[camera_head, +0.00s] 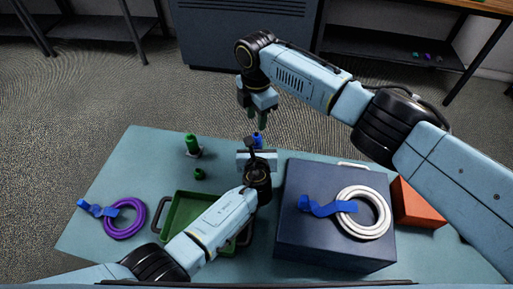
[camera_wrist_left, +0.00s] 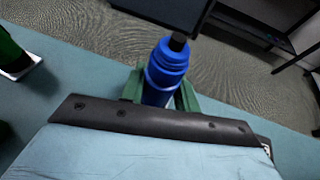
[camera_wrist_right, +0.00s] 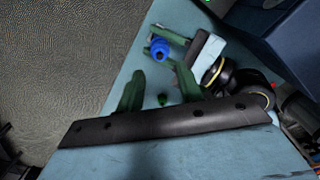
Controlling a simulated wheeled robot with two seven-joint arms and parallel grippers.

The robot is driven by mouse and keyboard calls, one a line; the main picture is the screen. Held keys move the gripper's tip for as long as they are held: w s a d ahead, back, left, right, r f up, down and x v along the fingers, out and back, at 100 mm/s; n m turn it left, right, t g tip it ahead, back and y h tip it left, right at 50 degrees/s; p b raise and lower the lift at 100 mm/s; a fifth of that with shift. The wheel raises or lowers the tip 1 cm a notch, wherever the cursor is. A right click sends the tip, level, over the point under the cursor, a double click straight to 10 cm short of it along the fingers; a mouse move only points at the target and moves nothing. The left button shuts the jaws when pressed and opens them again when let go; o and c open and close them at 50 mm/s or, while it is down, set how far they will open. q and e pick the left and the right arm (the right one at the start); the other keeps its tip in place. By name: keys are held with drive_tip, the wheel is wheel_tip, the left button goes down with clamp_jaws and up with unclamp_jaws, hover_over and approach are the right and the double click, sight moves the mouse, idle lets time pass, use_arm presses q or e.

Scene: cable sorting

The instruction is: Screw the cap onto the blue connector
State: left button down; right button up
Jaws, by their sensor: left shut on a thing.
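The blue connector (camera_head: 257,137) is held upright near the far edge of the table by my left gripper (camera_head: 256,146). In the left wrist view the connector (camera_wrist_left: 167,72) stands between the green fingers, stepped and narrower at its top, with a dark narrow piece above it. I cannot tell whether a separate cap sits on it. My right gripper (camera_head: 257,118) points down just above the connector. In the right wrist view its fingers (camera_wrist_right: 159,72) are apart with nothing gripped, and the connector (camera_wrist_right: 160,48) shows just beyond their tips.
A green connector (camera_head: 192,146) stands on a white base, with a small green part (camera_head: 199,174) nearby. A green tray (camera_head: 181,218) lies under my left arm. A purple cable (camera_head: 124,232) is at left. A navy box (camera_head: 312,241) carries a white cable (camera_head: 376,228); a red box (camera_head: 418,205) is beside it.

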sight(257, 133)
drive_tip(key=shift+f, duration=0.1)
drive_tip(key=shift+f, duration=3.95)
drive_tip(key=shift+c, duration=0.2)
clamp_jaws()
drive_tip(key=m, duration=0.3)
drive_tip(key=shift+o, duration=1.6)
unclamp_jaws()
